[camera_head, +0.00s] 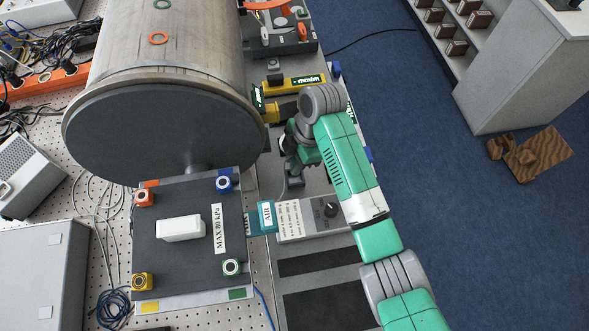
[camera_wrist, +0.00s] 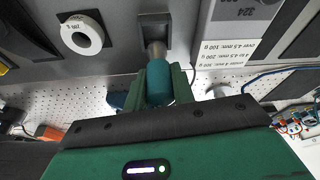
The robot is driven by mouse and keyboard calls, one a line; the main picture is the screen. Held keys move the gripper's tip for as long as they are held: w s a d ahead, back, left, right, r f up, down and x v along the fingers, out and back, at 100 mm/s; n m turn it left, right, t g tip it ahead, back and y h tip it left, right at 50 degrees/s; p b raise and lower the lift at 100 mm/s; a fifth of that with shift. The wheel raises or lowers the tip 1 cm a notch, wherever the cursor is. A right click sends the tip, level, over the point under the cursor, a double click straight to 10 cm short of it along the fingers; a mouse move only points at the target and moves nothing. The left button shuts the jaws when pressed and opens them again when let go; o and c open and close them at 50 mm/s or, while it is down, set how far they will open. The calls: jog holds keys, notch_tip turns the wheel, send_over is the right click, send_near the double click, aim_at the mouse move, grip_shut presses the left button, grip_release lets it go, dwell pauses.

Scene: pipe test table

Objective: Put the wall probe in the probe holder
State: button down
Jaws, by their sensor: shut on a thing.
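In the wrist view my gripper (camera_wrist: 160,76) is shut on the wall probe (camera_wrist: 160,88), a teal cylinder with a metal front end. The probe's metal end meets a dark square block with a recess (camera_wrist: 154,22), which looks like the probe holder. I cannot tell how deep the end sits in it. In the head view my gripper (camera_head: 293,165) is low over the grey strip right of the big cylinder. My arm and gripper hide most of the probe there.
A large metal cylinder (camera_head: 165,130) stands left of my gripper. A black plate marked MAX 80 kPa (camera_head: 165,268) lies in front of it. A grey box with a dial (camera_head: 310,217) is close to my gripper. A white ring (camera_wrist: 82,34) is left of the block.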

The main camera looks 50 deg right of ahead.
jog(key=shift+f, duration=2.6)
jog(key=shift+f+b, duration=0.15)
jog(key=shift+b, duration=0.2)
jog(key=c, duration=1.2)
grip_release()
jog(key=shift+o, duration=0.2)
jog(key=v, duration=1.2)
jog(key=shift+p, duration=0.45)
